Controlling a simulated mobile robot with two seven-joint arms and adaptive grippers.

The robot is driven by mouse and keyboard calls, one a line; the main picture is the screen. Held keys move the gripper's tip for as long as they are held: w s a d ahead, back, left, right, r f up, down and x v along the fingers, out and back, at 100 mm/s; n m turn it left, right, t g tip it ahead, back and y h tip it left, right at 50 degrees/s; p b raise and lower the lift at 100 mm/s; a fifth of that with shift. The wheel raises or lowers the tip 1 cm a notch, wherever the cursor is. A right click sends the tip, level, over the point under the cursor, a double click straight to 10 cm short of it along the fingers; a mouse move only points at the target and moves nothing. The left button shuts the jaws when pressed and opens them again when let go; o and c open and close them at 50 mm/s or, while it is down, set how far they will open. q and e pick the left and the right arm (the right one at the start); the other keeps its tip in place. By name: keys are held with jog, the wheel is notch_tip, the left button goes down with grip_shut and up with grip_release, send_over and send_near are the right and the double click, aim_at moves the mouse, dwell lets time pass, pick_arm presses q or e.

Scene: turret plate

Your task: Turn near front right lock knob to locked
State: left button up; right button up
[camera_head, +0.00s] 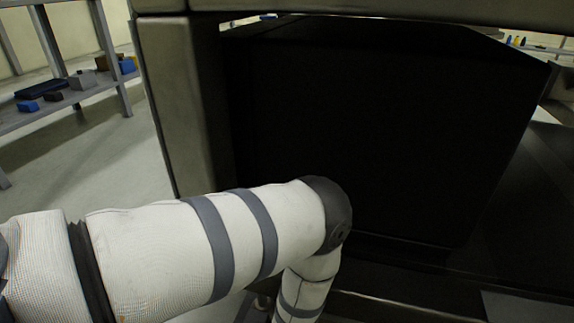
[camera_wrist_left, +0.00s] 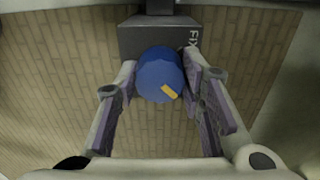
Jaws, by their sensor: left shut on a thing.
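In the left wrist view a round blue knob (camera_wrist_left: 155,72) with a yellow mark near its lower right edge sits on the front of a dark grey block (camera_wrist_left: 140,36). Part of some pale lettering shows on the block's right side, reading "FIX". My left gripper (camera_wrist_left: 159,76) has its two fingers on either side of the knob and is shut on it. In the head view my left arm comes in from the left and bends downward; its gripper and the knob are out of that picture. My right gripper is in neither view.
A large dark box-like structure (camera_head: 370,130) with a metal post (camera_head: 178,100) at its left stands in front of me in the head view. A shelf (camera_head: 75,108) with several small items is at the far left. Open floor (camera_head: 130,160) lies between them.

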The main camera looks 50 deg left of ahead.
pick_arm(q)
jog(key=n+p, duration=0.1)
jog(key=n, duration=0.7)
jog(key=shift+n+p, duration=0.4)
jog(key=n, duration=0.4)
jog(key=shift+n+p, duration=0.35)
jog(key=shift+n, duration=2.15)
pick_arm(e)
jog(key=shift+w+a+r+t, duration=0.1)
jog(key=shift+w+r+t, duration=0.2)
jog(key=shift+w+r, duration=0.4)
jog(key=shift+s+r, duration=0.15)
pick_arm(q)
jog(key=o, duration=1.1)
jog(key=shift+o, duration=0.2)
